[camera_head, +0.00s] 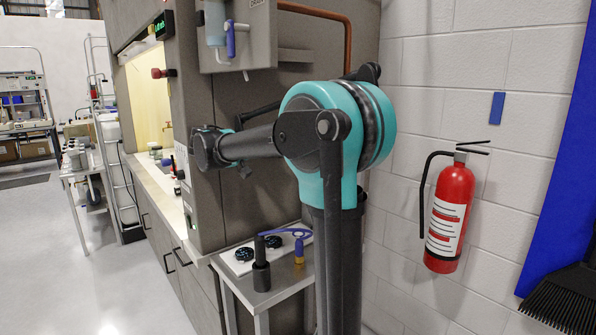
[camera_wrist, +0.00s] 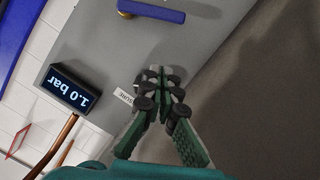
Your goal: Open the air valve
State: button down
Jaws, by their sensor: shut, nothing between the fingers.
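A valve with a long blue lever (camera_wrist: 152,11) and a brass part sits on a grey panel (camera_wrist: 215,50) at the top of the wrist view. The lever lies slightly slanted, and its upper side is cut by the frame edge. My gripper (camera_wrist: 160,75) is shut and empty in front of this panel, apart from the lever in the picture. I cannot tell whether the fingertips touch the panel. A dark display (camera_wrist: 73,88) reads "1.0 bar" upside down.
A copper pipe (camera_wrist: 56,146) runs below the display. In the head view, a small side table (camera_head: 262,300) stands beside the grey cabinet. A red fire extinguisher (camera_head: 450,215) hangs on the white wall at right. Open floor (camera_head: 110,285) lies at left.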

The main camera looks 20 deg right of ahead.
jog(key=shift+s+a+h, duration=0.25)
jog(key=shift+s+h, duration=0.05)
jog(key=d+f, duration=0.5)
jog(key=d, duration=0.5)
jog(key=shift+w+f, duration=0.3)
jog(key=shift+f, duration=0.05)
